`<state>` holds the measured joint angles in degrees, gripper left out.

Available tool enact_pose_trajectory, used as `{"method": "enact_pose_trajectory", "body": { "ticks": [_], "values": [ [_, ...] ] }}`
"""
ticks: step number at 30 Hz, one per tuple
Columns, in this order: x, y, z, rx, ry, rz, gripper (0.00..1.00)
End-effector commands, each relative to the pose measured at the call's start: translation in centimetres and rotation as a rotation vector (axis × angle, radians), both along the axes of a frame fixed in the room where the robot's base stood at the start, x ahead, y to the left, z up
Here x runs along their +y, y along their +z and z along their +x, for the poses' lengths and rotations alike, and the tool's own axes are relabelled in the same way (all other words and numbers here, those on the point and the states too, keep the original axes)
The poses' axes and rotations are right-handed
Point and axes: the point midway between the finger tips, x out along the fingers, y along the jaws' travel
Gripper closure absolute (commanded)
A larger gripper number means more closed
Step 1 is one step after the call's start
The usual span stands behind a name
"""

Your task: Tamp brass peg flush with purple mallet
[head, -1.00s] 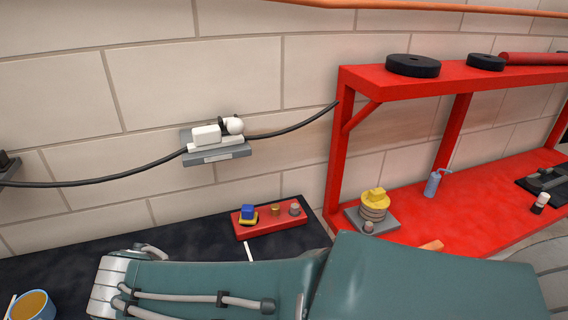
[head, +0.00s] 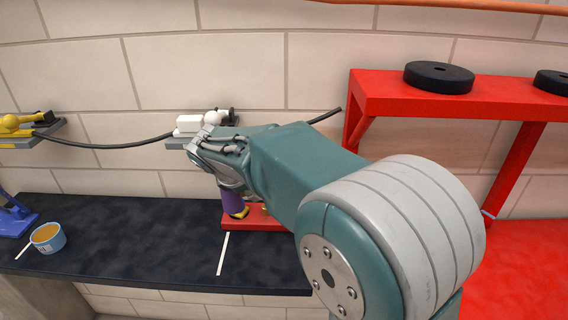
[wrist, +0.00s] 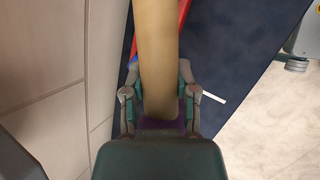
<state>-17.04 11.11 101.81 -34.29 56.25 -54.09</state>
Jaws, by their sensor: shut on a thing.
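My gripper (head: 231,186) is shut on the purple mallet (head: 233,203). In the head view the mallet's purple part hangs below my gripper, in front of the left end of a red block (head: 256,224). I cannot tell if it touches the block. In the wrist view a tan wooden part (wrist: 157,55) extends away from my gripper (wrist: 160,105), with purple (wrist: 160,126) between the fingers. A small brass-coloured piece, likely the peg (head: 265,208), partly shows on the block behind my arm. How far it stands up is unclear.
The red block sits on a dark bench (head: 130,240), by a white strip (head: 223,253). A blue cup (head: 48,238) stands at left. A grey wall shelf (head: 180,143) with a white device is close behind my gripper. A red rack (head: 440,95) stands at right.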

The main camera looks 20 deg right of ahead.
Motion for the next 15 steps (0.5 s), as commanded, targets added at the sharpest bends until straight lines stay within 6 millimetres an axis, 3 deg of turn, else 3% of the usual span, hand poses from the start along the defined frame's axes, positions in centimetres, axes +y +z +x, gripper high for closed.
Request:
{"method": "enact_pose_trajectory", "body": {
  "ticks": [1,3,7,12,15],
  "values": [
    [-2.0,-0.1,2.0,-0.002,-0.005,0.001,1.00],
    [-4.3,-0.1,4.2,-0.002,0.004,0.001,1.00],
    [-8.0,-0.1,6.9,-0.004,0.018,0.003,1.00],
    [-10.2,-0.1,8.2,-0.004,0.029,0.006,1.00],
    [-10.3,-0.1,8.3,-0.005,0.031,0.005,1.00]
  ]
}}
